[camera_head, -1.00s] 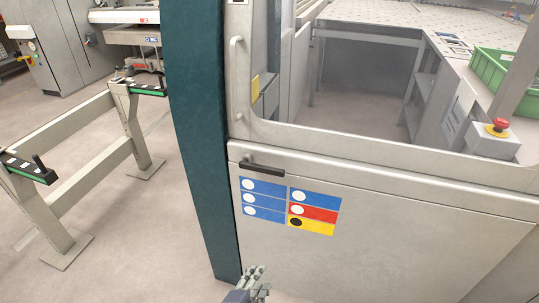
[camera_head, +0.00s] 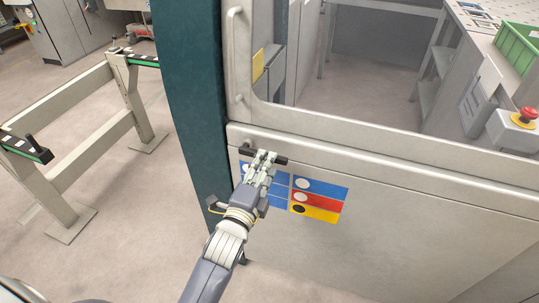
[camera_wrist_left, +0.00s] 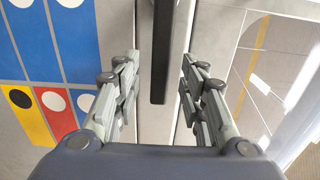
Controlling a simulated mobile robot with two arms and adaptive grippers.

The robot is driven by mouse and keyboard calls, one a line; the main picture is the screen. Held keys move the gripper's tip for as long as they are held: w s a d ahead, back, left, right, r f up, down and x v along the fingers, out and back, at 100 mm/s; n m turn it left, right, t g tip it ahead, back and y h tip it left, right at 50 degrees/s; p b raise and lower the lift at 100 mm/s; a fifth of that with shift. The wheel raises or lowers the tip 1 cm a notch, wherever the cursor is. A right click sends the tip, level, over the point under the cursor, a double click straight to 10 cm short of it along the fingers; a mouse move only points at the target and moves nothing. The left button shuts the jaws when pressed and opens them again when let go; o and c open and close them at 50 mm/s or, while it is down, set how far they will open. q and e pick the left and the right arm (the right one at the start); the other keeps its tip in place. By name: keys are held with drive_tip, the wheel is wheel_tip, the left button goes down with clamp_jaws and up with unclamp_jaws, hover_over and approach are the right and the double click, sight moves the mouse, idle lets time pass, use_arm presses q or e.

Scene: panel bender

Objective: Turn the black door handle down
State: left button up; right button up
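The black door handle (camera_head: 282,161) is a flat bar lying roughly level on the grey door panel (camera_head: 400,215), just below the window ledge. My left gripper (camera_head: 263,155) is at the handle in the head view, its fingers covering the middle of the bar. In the left wrist view the handle (camera_wrist_left: 166,45) runs between the two spread fingers of my left gripper (camera_wrist_left: 159,60), with a gap visible on each side. The left gripper is open. My right gripper is not in view.
Blue, red and yellow stickers (camera_head: 317,200) are on the panel below the handle. A vertical grab bar (camera_head: 234,50) is above it. A dark green post (camera_head: 195,90) stands left. A red emergency button (camera_head: 527,115) is at right. A beige barrier (camera_head: 85,150) stands on the left floor.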

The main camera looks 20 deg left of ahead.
use_arm(q)
drive_tip(key=shift+w+d, duration=0.1)
drive_tip(key=shift+w, duration=1.85)
drive_tip(key=shift+c, duration=0.3)
clamp_jaws()
